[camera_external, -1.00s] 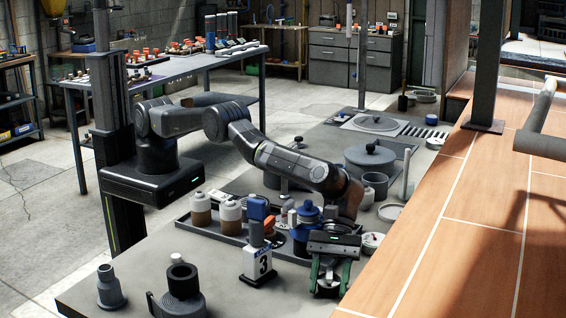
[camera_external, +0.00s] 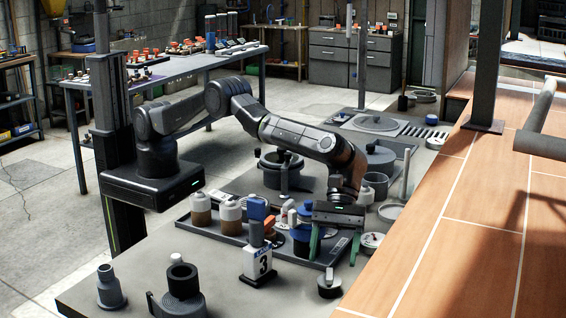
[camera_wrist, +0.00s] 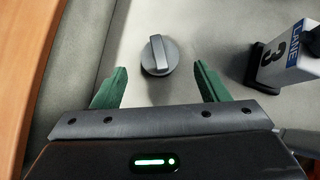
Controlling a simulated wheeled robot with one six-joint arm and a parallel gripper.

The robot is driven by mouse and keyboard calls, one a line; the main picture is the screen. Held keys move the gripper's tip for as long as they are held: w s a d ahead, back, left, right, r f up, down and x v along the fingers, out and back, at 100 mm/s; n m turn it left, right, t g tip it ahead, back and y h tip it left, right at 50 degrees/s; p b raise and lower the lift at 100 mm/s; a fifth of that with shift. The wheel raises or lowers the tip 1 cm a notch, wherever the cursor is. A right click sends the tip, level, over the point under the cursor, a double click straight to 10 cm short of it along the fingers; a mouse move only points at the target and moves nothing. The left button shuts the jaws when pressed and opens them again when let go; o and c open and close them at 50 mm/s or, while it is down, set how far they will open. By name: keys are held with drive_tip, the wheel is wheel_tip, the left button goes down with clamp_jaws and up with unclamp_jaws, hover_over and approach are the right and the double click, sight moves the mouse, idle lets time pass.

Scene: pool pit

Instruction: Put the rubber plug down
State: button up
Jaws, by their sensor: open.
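The rubber plug (camera_external: 329,284) is a dark round disc with a raised grip bar across its top. It rests on the grey bench top near the front edge, to the right of the numbered lane marker. In the wrist view the plug (camera_wrist: 158,55) lies flat on the pale surface, just beyond the fingertips and centred between them. My gripper (camera_external: 334,258) is open and empty, with its green fingers apart above and behind the plug. In the wrist view the gripper (camera_wrist: 161,70) shows clear space between each finger and the plug.
The white lane marker with a 3 (camera_external: 258,264) stands left of the plug. A tray (camera_external: 222,238) with bottles and small parts lies behind it. A dark fitting (camera_external: 110,287) and a ringed dark part (camera_external: 183,284) stand at the front left. The wooden deck (camera_external: 440,270) borders the right.

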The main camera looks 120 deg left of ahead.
sight(331, 269)
drive_tip(key=v, duration=0.5)
drive_tip(key=shift+a+r+b, duration=0.15)
drive_tip(key=shift+b, duration=0.2)
drive_tip(key=p+x, duration=0.2)
drive_tip(key=x, duration=0.9)
drive_tip(key=shift+w+d+f, duration=0.1)
drive_tip(key=shift+d+f, duration=0.25)
drive_tip(key=shift+f, duration=0.2)
drive_tip(key=shift+r, duration=0.15)
